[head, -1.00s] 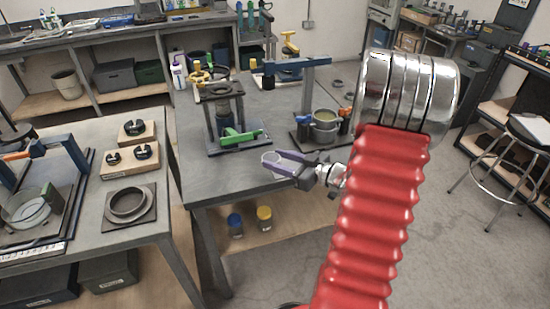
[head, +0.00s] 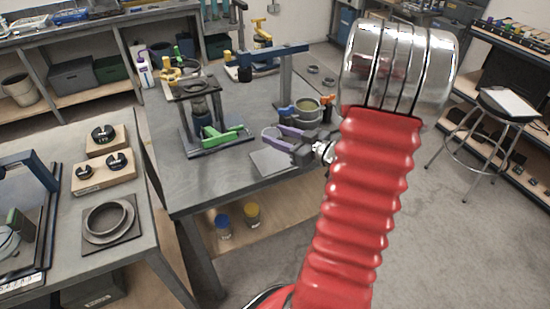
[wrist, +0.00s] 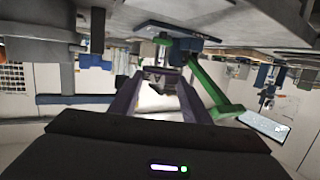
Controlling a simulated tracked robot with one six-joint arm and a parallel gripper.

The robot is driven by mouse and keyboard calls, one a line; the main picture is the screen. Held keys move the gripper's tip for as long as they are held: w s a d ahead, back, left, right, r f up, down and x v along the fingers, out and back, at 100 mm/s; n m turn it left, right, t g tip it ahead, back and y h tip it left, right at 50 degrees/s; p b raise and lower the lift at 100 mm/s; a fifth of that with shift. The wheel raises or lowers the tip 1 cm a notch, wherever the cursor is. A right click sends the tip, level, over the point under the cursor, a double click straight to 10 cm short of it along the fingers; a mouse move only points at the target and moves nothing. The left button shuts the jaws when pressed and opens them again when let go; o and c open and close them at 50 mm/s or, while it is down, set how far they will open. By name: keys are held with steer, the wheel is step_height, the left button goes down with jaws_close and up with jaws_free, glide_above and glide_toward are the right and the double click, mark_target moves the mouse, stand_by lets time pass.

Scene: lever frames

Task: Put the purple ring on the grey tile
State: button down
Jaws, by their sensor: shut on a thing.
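My gripper (head: 277,137), with purple fingers, is shut on the purple ring (head: 265,132), which shows as a thin pale rim at the fingertips. The ring is held near the front right part of the middle table, and the fingers hide part of it. The flat grey tile (head: 268,163) lies near the table's front edge, below and slightly left of the gripper in the head view. The ring appears above the tile and apart from it.
A press stand with a green lever (head: 222,134) stands left of the gripper. A side table (head: 150,228) at the left holds a ring on a plate. The table's front left is clear.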

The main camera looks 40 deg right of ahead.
glide_above(278, 164)
steer(key=shift+w+d+f, duration=0.1)
steer(key=shift+f, duration=2.45)
steer(key=shift+f, duration=0.1)
steer(key=shift+f, duration=2)
steer(key=c, duration=1)
jaws_free()
